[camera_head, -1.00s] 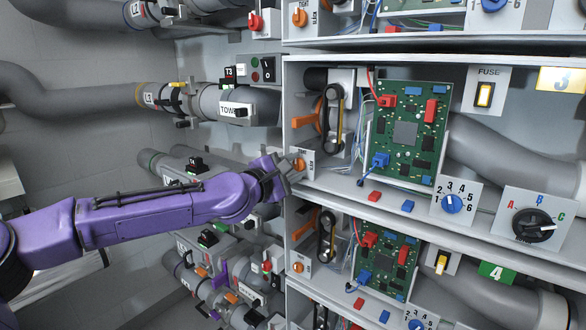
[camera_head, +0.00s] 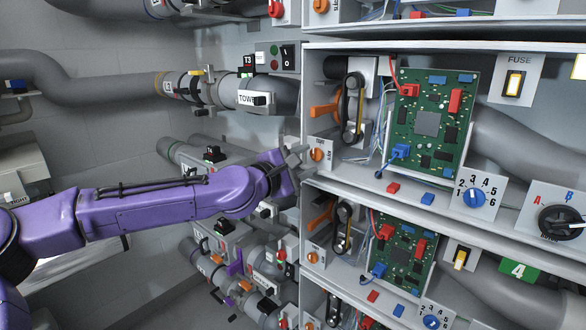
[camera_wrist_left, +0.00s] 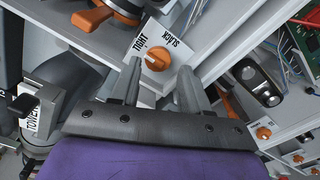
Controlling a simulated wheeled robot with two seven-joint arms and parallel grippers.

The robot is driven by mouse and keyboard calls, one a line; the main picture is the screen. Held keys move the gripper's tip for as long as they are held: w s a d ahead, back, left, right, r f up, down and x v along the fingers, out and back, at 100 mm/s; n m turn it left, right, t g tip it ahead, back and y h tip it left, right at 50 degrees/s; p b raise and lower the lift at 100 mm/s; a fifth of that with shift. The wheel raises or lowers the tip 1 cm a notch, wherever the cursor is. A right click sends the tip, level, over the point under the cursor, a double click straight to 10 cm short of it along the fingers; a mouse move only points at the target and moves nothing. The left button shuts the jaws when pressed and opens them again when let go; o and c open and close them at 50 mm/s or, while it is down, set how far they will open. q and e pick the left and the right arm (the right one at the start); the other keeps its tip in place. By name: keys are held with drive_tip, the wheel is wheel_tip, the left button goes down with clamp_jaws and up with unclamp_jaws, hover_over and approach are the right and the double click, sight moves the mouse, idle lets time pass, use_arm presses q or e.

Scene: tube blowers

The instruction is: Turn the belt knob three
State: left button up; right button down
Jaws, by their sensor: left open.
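The belt knob three is an orange knob (camera_head: 317,154) on a white plate at the left edge of the middle shelf bay. In the left wrist view the orange knob (camera_wrist_left: 157,59) sits between the fingertips on its plate (camera_wrist_left: 152,88), marked TIGHT and SLACK. My left gripper (camera_head: 292,161) is just left of the plate, and its fingers are apart on either side of the knob in the wrist view (camera_wrist_left: 161,70). I cannot tell whether a finger touches the plate. My right gripper is not in view.
A belt (camera_head: 351,107) with an orange lever (camera_head: 324,110) is above the knob. A green circuit board (camera_head: 430,118) stands to its right. Pipes with valves (camera_head: 233,262) lie below my left arm. A similar bay with another orange knob (camera_head: 312,257) is underneath.

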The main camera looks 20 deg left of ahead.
use_arm(q)
drive_tip(key=v, duration=0.8)
drive_tip(key=shift+w+a, duration=0.1)
